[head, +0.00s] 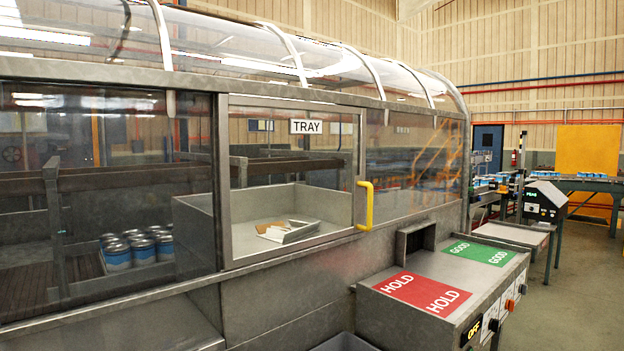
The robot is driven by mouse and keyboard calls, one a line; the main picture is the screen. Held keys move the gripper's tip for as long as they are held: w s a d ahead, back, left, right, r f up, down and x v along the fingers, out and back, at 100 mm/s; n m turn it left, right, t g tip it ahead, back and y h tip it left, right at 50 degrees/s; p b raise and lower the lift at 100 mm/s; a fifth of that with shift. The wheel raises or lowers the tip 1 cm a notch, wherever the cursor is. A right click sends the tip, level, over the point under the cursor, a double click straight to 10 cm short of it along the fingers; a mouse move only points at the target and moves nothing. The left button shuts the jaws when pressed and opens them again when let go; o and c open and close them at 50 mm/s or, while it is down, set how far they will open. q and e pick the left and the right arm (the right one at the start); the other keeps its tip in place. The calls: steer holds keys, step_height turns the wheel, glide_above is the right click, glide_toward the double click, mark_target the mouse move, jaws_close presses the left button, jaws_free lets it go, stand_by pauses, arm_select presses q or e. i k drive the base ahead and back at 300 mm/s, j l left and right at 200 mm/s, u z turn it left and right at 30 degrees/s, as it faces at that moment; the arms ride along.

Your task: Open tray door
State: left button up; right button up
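The tray door (291,241) is a metal-framed clear panel with a white TRAY label (306,127) at its top. It sits in the side of the long machine housing and looks closed. A yellow handle (368,206) is on the right side of its frame. Behind the panel is a metal tray (196,215) holding some flat white or tan pieces (287,231). Neither of my grippers shows in the head view.
A metal side table with a red HOLD panel (414,291) and a green GOOD panel (480,252) juts out at right, with buttons on its front. Blue-and-white cans (117,256) stand inside the housing at left. Open floor (585,290) lies at far right.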

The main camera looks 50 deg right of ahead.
mark_target(295, 126)
steer(key=z, duration=1.65)
